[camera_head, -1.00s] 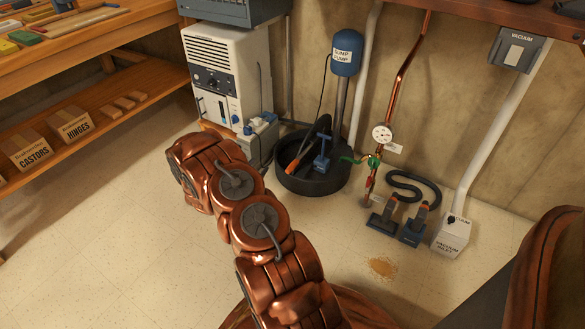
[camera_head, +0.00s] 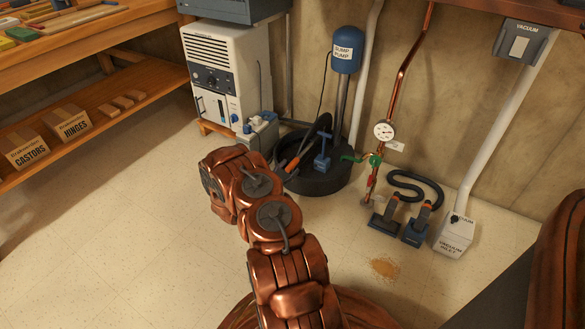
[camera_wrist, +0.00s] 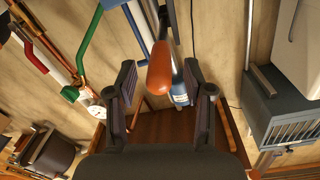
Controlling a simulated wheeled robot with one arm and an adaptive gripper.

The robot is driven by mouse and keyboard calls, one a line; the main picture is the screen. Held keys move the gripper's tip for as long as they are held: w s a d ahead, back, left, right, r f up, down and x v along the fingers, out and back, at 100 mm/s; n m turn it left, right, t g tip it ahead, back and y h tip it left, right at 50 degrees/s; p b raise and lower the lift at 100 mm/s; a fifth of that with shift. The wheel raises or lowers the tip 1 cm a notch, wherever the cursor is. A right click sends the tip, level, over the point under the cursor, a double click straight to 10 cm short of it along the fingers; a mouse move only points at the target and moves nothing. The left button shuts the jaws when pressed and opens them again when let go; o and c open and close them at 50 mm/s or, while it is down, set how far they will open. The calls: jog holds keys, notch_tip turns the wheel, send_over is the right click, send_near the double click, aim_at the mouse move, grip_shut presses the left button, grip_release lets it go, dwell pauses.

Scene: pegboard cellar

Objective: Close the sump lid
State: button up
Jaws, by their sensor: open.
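The sump (camera_head: 318,186) is a round black basin on the floor by the wall. A dark, slanted piece with an orange handle (camera_head: 293,164) stands up at its opening; it looks like the lid raised and seen nearly edge-on, though my arm hides part of it. In the wrist view the orange handle (camera_wrist: 160,66) shows between the fingertips of my gripper (camera_wrist: 162,80). The fingers are apart, and I cannot tell whether either touches the handle. My gripper is hidden behind my arm in the head view.
A blue sump pump (camera_head: 346,52) stands behind the basin. A copper pipe with a gauge (camera_head: 384,131) and green valve (camera_head: 375,160) is to the right. A white dehumidifier (camera_head: 222,75) stands left.

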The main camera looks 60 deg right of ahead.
aim_at(297, 160)
jog(key=shift+d+b, duration=0.5)
jog(key=shift+d, duration=1)
grip_shut()
